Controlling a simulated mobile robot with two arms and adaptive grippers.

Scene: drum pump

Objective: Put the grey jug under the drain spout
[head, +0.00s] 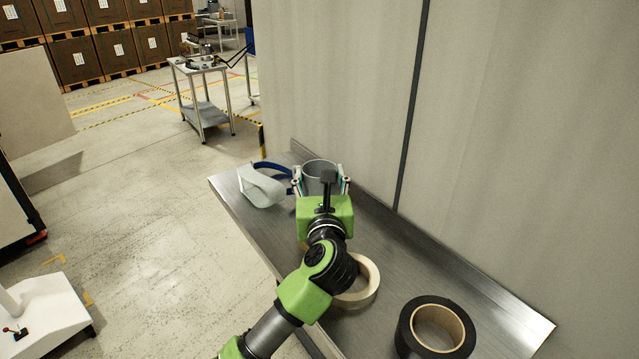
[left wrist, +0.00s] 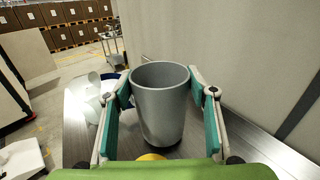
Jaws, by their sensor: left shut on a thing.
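The grey jug (head: 319,168) is a plain tapered cup with an open top, upright at the far end of the metal shelf. My left gripper (head: 320,184) is around it, with one finger on each side. In the left wrist view the jug (left wrist: 161,105) stands between the green finger pads, and the gripper is shut on it. I cannot tell whether its base touches the shelf. The drain spout is not seen in either view. My right gripper is not in view.
The metal shelf (head: 232,203) runs along a grey wall (head: 340,90). A clear face shield with a blue band (head: 262,187) lies just left of the jug. A cream tape roll (head: 371,290) and a black tape roll (head: 408,325) lie nearer. A trolley (head: 205,110) stands far back.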

